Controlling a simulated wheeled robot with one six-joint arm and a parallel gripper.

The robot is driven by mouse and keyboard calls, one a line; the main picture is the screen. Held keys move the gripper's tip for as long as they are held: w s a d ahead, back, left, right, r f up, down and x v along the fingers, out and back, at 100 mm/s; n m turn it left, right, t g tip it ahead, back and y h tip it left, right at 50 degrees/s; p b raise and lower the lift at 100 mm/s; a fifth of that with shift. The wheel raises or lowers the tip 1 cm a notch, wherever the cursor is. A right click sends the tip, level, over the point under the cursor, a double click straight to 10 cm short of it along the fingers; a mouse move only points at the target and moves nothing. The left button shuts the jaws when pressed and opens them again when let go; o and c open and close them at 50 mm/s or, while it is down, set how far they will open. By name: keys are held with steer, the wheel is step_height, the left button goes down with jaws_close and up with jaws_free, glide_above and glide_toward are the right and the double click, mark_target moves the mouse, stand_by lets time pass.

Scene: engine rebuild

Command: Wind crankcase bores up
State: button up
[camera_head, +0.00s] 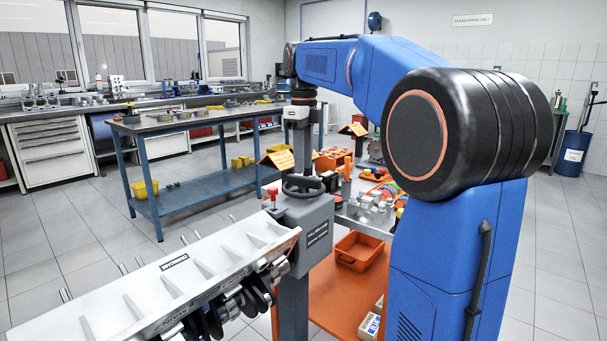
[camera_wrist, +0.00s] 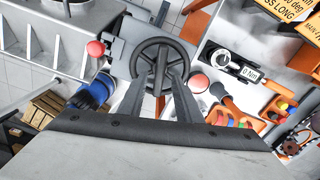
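The crankcase (camera_head: 165,285) is a pale grey, ribbed casting at the lower left in the head view, with the dark crankshaft (camera_head: 240,300) along its lower right side. Its bores are not clearly seen. A grey stand head (camera_head: 310,232) at its end carries a black handwheel (camera_head: 303,184). The handwheel also shows in the wrist view (camera_wrist: 162,46), with its hub and spokes. My gripper (camera_wrist: 162,78) is over the handwheel, pointing down at it. Its fingers are apart, with a spoke of the wheel seen between them. I cannot tell whether they touch the wheel.
A red-knobbed lever (camera_head: 272,190) stands beside the handwheel. A cart (camera_head: 340,312) with an orange bin (camera_head: 358,250) and tools is close on the right. A blue workbench (camera_head: 165,205) stands behind. Floor at left is clear.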

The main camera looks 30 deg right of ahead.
mark_target(303, 177)
steer(key=shift+f, duration=2)
jaws_close()
steer(key=shift+n, duration=0.3)
steer(key=n, duration=0.4)
steer(key=shift+n, duration=0.4)
steer(key=n, duration=0.4)
steer(key=shift+n, duration=0.4)
